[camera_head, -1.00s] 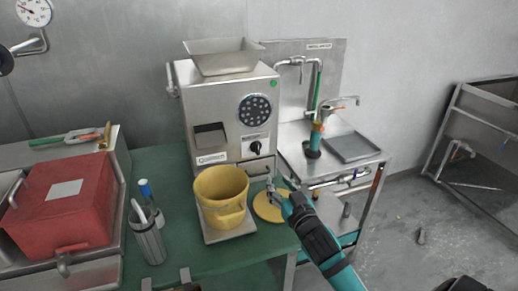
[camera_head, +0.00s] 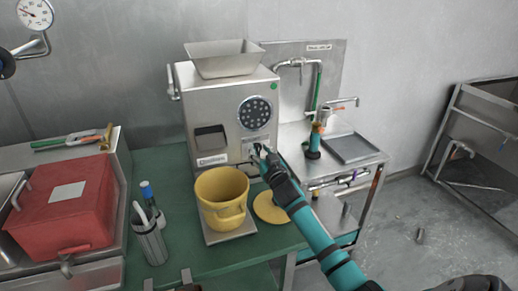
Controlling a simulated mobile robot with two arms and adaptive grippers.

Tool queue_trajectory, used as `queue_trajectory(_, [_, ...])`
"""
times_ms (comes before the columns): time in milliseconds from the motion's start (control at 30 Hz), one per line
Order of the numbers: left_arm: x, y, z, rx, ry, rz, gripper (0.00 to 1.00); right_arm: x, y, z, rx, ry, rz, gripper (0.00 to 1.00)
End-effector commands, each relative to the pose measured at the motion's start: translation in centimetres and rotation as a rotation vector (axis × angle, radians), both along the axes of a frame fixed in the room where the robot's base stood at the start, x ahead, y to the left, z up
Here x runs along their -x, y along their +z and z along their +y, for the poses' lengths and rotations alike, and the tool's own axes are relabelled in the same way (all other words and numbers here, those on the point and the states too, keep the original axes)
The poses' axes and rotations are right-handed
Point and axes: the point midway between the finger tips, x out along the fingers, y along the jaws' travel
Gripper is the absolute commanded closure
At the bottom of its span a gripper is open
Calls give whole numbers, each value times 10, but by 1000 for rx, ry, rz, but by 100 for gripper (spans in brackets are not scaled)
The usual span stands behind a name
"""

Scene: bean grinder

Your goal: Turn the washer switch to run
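The steel bean grinder (camera_head: 224,108) stands at the back of the green table, with a hopper (camera_head: 224,58) on top and a round perforated disc (camera_head: 255,112) on its front. Its black rotary switch, below the disc, is now largely hidden behind my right gripper (camera_head: 259,150). That gripper is at the switch; I cannot tell whether it touches the knob or how far its fingers are apart. My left gripper is not in view.
A yellow bucket (camera_head: 221,190) stands on a scale plate in front of the grinder, with a yellow lid (camera_head: 270,207) beside it. A steel cup with pens (camera_head: 149,240) and a red box (camera_head: 62,205) are at left. A sink unit (camera_head: 330,158) stands at right.

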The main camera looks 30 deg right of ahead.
Motion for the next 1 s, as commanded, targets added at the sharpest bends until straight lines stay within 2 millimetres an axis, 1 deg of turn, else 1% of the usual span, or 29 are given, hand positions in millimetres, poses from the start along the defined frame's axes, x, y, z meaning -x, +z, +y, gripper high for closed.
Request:
queue_trajectory(33, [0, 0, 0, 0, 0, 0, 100, -5, 1, -1, 0, 0, -1, 65])
queue_trajectory(167, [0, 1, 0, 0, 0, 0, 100, -12, 0, -2, 1, 1, 0, 65])
queue_trajectory(467, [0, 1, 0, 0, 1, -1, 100, -13, 0, -3, 1, 1, 0, 65])
queue_trajectory(700, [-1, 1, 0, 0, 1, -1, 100, -13, 0, -3, 1, 1, 0, 97])
queue_trajectory(733, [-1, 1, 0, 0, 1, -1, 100, -13, 0, -3, 1, 1, 0, 100])
queue_trajectory(1000, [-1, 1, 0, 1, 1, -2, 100, -13, 0, -3, 4, 1, 1, 100])
